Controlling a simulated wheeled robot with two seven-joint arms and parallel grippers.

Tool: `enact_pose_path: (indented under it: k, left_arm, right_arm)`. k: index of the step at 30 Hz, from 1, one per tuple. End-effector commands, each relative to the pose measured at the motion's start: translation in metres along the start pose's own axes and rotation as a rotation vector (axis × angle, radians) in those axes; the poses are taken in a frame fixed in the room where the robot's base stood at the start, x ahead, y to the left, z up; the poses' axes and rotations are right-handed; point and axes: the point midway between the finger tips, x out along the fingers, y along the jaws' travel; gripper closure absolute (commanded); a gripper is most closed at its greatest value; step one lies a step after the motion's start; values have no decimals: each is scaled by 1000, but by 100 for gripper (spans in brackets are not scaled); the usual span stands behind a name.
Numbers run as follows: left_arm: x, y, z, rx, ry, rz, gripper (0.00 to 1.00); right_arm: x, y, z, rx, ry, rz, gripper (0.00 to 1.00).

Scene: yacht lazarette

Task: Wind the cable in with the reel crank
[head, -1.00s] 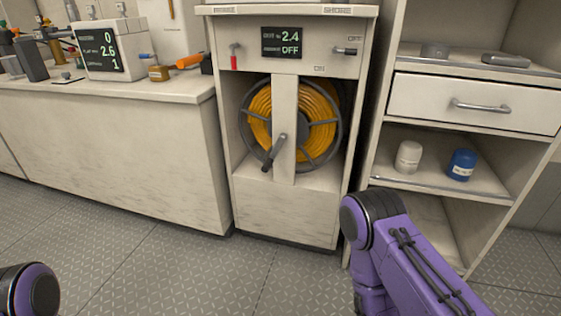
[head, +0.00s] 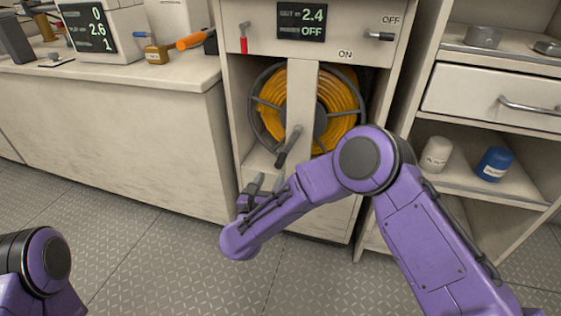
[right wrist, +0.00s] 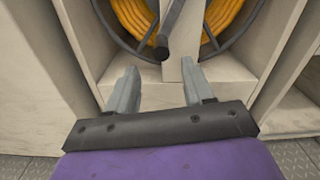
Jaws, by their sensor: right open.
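The cable reel (head: 337,105) with yellow-orange cable stands in the white cabinet, behind a vertical post (head: 301,100). The dark reel crank (head: 288,147) is mounted on the post, its handle pointing down and left. My right gripper (head: 267,181) is just below the crank handle, apart from it. In the right wrist view the gripper (right wrist: 157,88) is open and empty, with the crank handle (right wrist: 161,47) just beyond and between its fingertips. The cable (right wrist: 134,17) shows behind it. My left arm shows at the lower left; its gripper is out of view.
The panel display (head: 301,22) reads 2.4 and OFF. A red-handled lever (head: 243,40) and a switch (head: 380,36) flank it. A workbench (head: 120,130) stands left; shelves with a white jar (head: 436,154) and a blue jar (head: 494,164) stand right.

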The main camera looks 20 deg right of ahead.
Motion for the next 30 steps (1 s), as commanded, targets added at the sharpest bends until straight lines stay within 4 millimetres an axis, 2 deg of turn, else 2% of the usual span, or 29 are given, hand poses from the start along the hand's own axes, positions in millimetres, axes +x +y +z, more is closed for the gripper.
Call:
enact_pose_path:
  k: [6,12,16,23,27,28,30]
  left_arm:
    - [15,1,7,-1,-2,0,57]
    - [21,2,11,-2,-4,1,57]
    - [22,2,12,-3,-5,1,57]
    - [21,2,11,-3,-5,1,57]
    - [21,2,11,-3,-5,1,57]
    - [21,2,11,-3,-5,1,57]
    - [21,2,11,-2,-5,1,57]
  right_arm:
    - [50,-2,-6,-5,1,-6,48]
    - [84,-2,-5,-9,2,-2,48]
    - [92,-2,-4,-11,1,0,48]
    - [93,-2,-3,-12,2,0,48]
    - [93,-2,-3,-13,2,0,94]
    - [93,-2,-3,-13,2,0,100]
    - [93,-2,-3,-13,2,0,100]
